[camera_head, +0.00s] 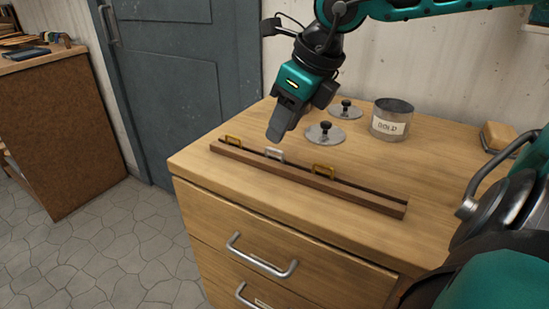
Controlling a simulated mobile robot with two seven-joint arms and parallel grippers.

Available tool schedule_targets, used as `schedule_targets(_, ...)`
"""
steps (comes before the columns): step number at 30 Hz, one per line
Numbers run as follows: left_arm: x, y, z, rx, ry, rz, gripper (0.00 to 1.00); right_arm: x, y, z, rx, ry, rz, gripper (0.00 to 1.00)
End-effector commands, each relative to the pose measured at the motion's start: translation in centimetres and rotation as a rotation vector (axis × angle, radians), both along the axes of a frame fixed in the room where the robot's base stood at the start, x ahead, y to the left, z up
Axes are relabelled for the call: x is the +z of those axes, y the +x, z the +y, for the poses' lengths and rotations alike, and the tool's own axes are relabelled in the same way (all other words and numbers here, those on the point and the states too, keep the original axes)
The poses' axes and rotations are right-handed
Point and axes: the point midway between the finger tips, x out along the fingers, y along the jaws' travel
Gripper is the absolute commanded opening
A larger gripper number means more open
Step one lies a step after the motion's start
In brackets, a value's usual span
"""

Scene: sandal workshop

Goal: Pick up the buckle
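Three small buckles stand in a row on a long wooden rail (350,194) on top of the drawer cabinet. A gold-coloured buckle (233,140) is at the left end, a silver buckle (274,153) is next to it, and another gold-coloured buckle (323,170) is further right. My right gripper (279,135) points down and appears above and behind the silver buckle, apart from it. Its fingers are seen from the side, so the gap between them does not show. My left gripper is not in view.
A metal can labelled GOLD (391,121) stands behind the rail. Two metal lids with black knobs, a nearer one (324,134) and a farther one (345,110), lie beside it. A tan block (498,136) is at the right. The cabinet top (410,165) is clear between them.

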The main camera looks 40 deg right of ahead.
Motion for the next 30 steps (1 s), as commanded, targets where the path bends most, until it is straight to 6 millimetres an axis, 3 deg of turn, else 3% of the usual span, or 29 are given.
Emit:
schedule_targets(6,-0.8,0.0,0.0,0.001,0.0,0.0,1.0,-3.3,0.8,-0.1,0.0,-0.001,0.006,0.37)
schedule_targets(10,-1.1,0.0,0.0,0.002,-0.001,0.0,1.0,-4.4,1.3,0.1,0.0,0.0,0.004,0.37)
schedule_targets(20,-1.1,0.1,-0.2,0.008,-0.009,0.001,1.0,-4.8,1.6,0.2,0.001,0.001,0.0,0.37)
schedule_targets(30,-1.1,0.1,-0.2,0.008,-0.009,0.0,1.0,-4.8,1.6,0.2,0.001,0.0,0.001,0.07)
